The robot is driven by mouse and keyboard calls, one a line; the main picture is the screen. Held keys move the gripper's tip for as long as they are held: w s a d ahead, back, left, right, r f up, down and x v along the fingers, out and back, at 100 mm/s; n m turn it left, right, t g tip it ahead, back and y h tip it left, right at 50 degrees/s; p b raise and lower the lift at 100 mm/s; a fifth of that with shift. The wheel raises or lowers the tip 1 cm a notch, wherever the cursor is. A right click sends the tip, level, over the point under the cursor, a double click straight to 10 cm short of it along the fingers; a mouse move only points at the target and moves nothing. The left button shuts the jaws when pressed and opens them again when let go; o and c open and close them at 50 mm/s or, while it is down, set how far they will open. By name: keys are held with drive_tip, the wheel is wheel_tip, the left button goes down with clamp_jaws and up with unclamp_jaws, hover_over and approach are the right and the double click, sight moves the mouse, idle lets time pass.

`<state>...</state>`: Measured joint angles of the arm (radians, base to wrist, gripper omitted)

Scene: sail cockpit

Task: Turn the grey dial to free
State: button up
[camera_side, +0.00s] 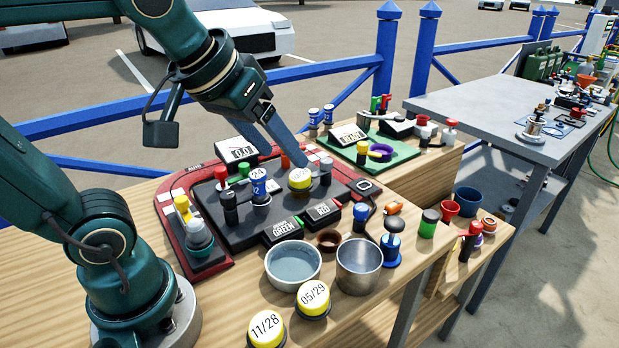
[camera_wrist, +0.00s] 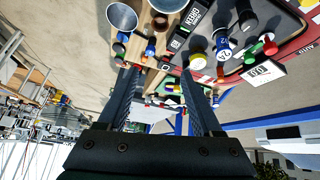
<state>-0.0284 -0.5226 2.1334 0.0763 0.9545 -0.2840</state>
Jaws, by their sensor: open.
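My gripper (camera_side: 298,158) hangs over the dark board (camera_side: 225,222) in the side view, its blue-grey fingers slanting down to the right near a yellow-topped jar (camera_side: 300,179). In the wrist view the two fingers of my gripper (camera_wrist: 165,82) stand apart with nothing held between them. A grey-teal round knob (camera_side: 199,241) sits at the near left of the red-edged panel (camera_side: 166,200), away from my fingers; it may be the grey dial. A small grey-topped post (camera_side: 326,170) stands right of the yellow-topped jar. No "free" marking is readable; a label on the red edge reads "auto".
Coloured knobs and jars crowd the board. A grey bowl (camera_side: 293,266), a metal cup (camera_side: 359,264) and yellow-lidded jars (camera_side: 313,299) stand in front. A green tray (camera_side: 375,152) lies behind at the right. A blue fence (camera_side: 330,62) runs behind the bench.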

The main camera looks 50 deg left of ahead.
drive_tip(key=w+a+r+n+y, duration=0.1)
drive_tip(key=w+a+r+n, duration=0.2)
drive_tip(key=w, duration=0.5)
drive_tip(key=n+g+y, duration=0.1)
drive_tip(key=n+g, duration=0.2)
hover_over(326, 160)
drive_tip(key=s+d, duration=0.2)
drive_tip(key=d, duration=0.1)
wheel_tip(326, 160, down, 10)
drive_tip(key=r, duration=0.1)
drive_tip(key=x, duration=0.4)
drive_tip(key=s+x, duration=0.1)
drive_tip(key=x, duration=0.2)
drive_tip(key=shift+a+f, duration=0.15)
drive_tip(key=shift+f, duration=0.1)
drive_tip(key=shift+x, duration=0.75)
clamp_jaws()
